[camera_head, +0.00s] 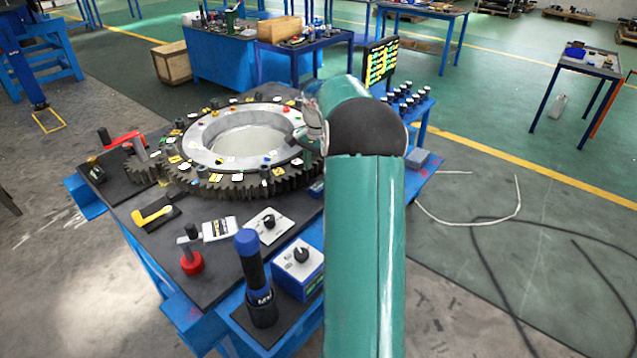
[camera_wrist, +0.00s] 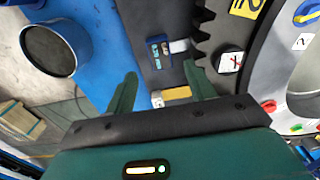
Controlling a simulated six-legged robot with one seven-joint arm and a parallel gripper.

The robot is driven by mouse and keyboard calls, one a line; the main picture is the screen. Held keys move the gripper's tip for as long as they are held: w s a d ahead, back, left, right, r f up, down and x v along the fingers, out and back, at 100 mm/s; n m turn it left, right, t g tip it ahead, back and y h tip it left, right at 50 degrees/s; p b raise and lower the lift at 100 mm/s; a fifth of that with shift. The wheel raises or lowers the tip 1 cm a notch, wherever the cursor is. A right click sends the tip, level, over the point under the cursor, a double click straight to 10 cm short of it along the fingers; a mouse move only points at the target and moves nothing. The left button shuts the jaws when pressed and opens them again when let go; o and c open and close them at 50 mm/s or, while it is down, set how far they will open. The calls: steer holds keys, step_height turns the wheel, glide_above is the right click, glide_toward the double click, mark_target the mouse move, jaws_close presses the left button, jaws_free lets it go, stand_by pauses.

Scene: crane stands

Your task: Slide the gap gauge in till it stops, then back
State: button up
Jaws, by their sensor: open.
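In the wrist view my gripper (camera_wrist: 162,88) is open, its two green fingers spread above a dark plate (camera_wrist: 140,30). A small blue piece with light marks (camera_wrist: 162,57) and a silver tab (camera_wrist: 180,46) lies on this plate beside the gear teeth. A yellow-and-silver piece (camera_wrist: 170,96) shows between the fingers, partly hidden by my gripper's body. I cannot tell which of these is the gap gauge, and no contact with the fingers shows. The large toothed ring (camera_head: 235,150) lies on the table in the head view; its teeth also show in the wrist view (camera_wrist: 205,45).
A blue-topped black cylinder (camera_head: 255,280), a blue knob box (camera_head: 299,270), a red-based knob (camera_head: 191,258) and a yellow handle (camera_head: 153,213) stand at the table's front. A black display (camera_head: 381,65) stands behind. A dark round opening (camera_wrist: 48,50) shows at left in the wrist view.

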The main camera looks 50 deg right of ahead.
mark_target(318, 186)
step_height(318, 186, down, 6)
steer(key=shift+f, duration=0.25)
steer(key=shift+d, duration=0.1)
